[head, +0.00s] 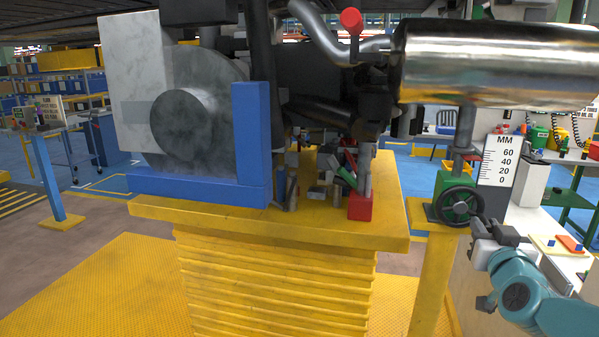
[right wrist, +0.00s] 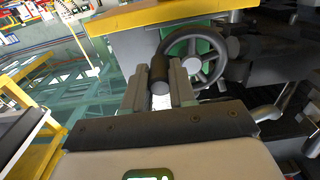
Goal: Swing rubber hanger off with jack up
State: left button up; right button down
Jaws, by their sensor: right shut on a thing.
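My right gripper (head: 482,229) is at the lower right, shut on the crank handle of the black handwheel (head: 459,192). In the right wrist view, the dark handle (right wrist: 159,69) sits between the two fingers (right wrist: 160,90), with the wheel (right wrist: 213,45) behind it. The wheel is on the green jack block (head: 446,184) on a yellow post. A grey jack rod (head: 465,128) rises to the underside of the shiny silver muffler (head: 500,66); I cannot tell whether they touch. A red-ended rod (head: 351,22) stands by the bent pipe. I cannot clearly make out the rubber hanger. My left gripper is out of view.
A white MM scale (head: 496,161) stands right of the jack rod. A yellow lift table (head: 310,228) with ribbed sides holds a blue bracket (head: 251,140) and a large grey drive unit. A white-topped bench (head: 562,262) lies behind my right arm. Yellow flooring (head: 100,285) is clear at left.

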jog(key=shift+a+f, duration=0.25)
jog(key=shift+f, duration=0.25)
jog(key=shift+w+a+f, duration=0.25)
jog(key=shift+a+f, duration=0.65)
jog(key=shift+f, duration=0.05)
